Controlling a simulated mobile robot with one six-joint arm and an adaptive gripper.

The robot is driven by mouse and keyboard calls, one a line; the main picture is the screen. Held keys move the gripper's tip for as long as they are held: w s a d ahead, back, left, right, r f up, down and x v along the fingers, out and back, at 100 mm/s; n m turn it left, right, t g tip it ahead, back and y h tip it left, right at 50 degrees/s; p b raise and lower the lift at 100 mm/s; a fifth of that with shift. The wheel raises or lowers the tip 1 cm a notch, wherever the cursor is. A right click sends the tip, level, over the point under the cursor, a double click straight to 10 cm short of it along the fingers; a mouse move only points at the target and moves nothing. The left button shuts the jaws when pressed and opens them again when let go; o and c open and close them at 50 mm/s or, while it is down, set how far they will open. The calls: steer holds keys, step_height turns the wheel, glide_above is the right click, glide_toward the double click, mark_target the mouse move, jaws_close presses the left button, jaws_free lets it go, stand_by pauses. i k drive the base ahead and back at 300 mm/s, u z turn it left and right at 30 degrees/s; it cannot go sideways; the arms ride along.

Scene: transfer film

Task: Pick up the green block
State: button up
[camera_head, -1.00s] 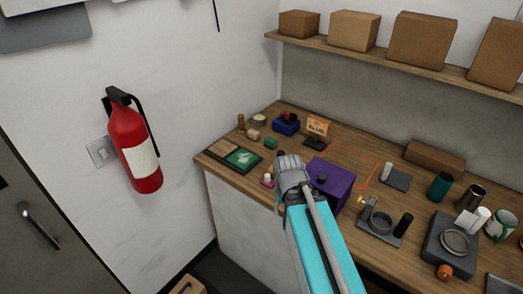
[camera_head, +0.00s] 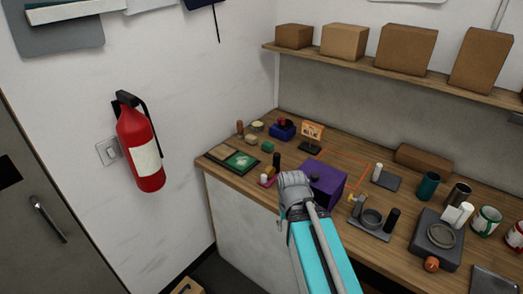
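A small green block (camera_head: 267,146) sits on the wooden counter, in front of a blue box (camera_head: 283,131) and behind the dark tray with a green panel. My gripper (camera_head: 293,180) is above the counter's front part, nearer the camera than the block and to its right, beside the purple box. It is apart from the block. My gripper is seen from behind, so its fingers are hidden and I cannot tell whether they are open or hold anything.
A purple box (camera_head: 328,180) stands right of my gripper. A black cylinder (camera_head: 276,160) and a yellowish block (camera_head: 269,172) stand between gripper and green block. A tray (camera_head: 228,158) lies left, a small sign (camera_head: 312,134) behind. A fire extinguisher (camera_head: 140,145) hangs on the wall.

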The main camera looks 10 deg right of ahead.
mark_target(267, 147)
steer(key=z, duration=0.1)
steer(key=i, duration=0.95)
steer(key=u, duration=0.05)
